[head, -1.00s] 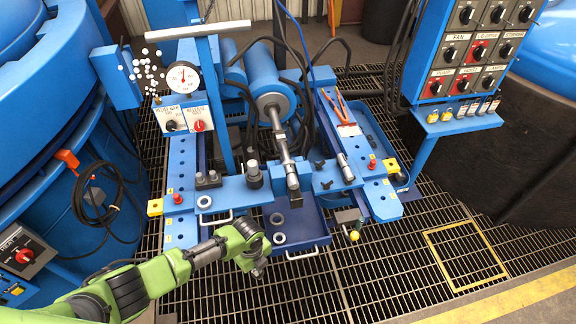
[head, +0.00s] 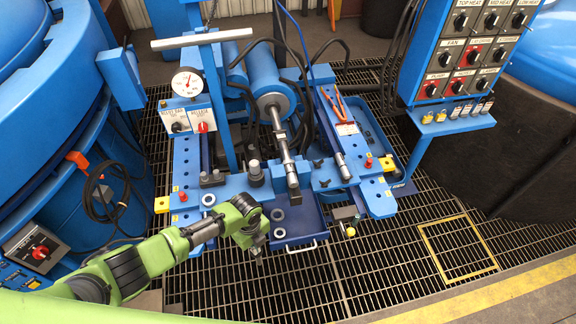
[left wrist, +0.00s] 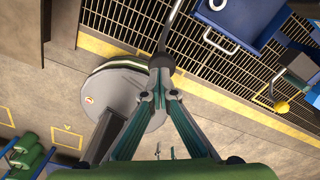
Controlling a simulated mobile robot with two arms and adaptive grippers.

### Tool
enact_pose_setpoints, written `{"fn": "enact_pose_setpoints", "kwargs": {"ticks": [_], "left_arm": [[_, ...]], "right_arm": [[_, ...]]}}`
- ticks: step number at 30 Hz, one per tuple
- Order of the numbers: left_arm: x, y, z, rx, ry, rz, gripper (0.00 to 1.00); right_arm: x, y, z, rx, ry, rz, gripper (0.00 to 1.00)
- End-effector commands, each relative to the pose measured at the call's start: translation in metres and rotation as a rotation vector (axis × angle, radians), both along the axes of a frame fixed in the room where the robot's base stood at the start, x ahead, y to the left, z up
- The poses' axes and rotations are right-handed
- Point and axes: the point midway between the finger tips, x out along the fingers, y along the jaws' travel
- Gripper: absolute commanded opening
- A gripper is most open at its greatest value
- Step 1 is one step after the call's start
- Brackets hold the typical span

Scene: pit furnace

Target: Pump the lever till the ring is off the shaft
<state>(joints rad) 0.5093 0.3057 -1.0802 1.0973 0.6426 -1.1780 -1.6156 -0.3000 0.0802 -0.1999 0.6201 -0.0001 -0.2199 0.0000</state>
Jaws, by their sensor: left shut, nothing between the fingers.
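A pale T-shaped lever handle (head: 202,38) stands upright at the upper left of the blue press in the head view. A slim metal shaft (head: 281,140) runs from the blue cylinder (head: 265,82) down to the blue crossbeam (head: 232,186). I cannot clearly tell which part is the ring on it. Loose grey rings (head: 278,214) lie in and beside the dark blue tray (head: 312,226). My left gripper (head: 257,252) is shut and empty, low in front of the press and well away from the lever. Its closed fingers (left wrist: 162,68) show in the left wrist view. My right gripper is not seen.
A pressure gauge (head: 186,83) sits above a box with two knobs (head: 190,119). A control panel (head: 468,48) stands at the right. Red-orange pliers (head: 338,104) lie on the right rail. Open grating floor (head: 380,275) lies in front.

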Motion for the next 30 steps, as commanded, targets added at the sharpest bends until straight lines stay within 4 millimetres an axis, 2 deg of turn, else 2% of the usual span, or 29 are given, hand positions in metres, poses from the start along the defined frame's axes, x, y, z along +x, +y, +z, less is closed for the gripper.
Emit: {"fn": "enact_pose_setpoints", "kwargs": {"ticks": [1,3,9,12,23,26,30], "left_arm": [[-0.004,0.0,-0.019,0.001,0.003,-0.001,0.0],[-0.008,-0.001,-0.036,0.002,0.004,-0.001,0.0],[-0.018,-0.004,-0.079,0.002,0.002,0.001,0.0],[-0.021,-0.005,-0.093,0.003,0.001,0.001,0.0],[-0.023,-0.005,-0.091,0.002,0.001,0.001,0.0],[-0.02,-0.005,-0.08,0.002,0.001,0.001,0.0],[-0.014,-0.003,-0.05,0.001,0.0,0.001,0.0]], "right_arm": [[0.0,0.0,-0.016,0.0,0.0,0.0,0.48],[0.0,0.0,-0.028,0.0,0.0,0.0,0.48],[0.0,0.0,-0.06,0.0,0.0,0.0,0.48],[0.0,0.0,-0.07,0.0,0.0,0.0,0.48],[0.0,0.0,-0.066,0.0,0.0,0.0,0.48],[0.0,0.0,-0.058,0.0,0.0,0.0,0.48],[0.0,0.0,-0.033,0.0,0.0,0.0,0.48]]}}
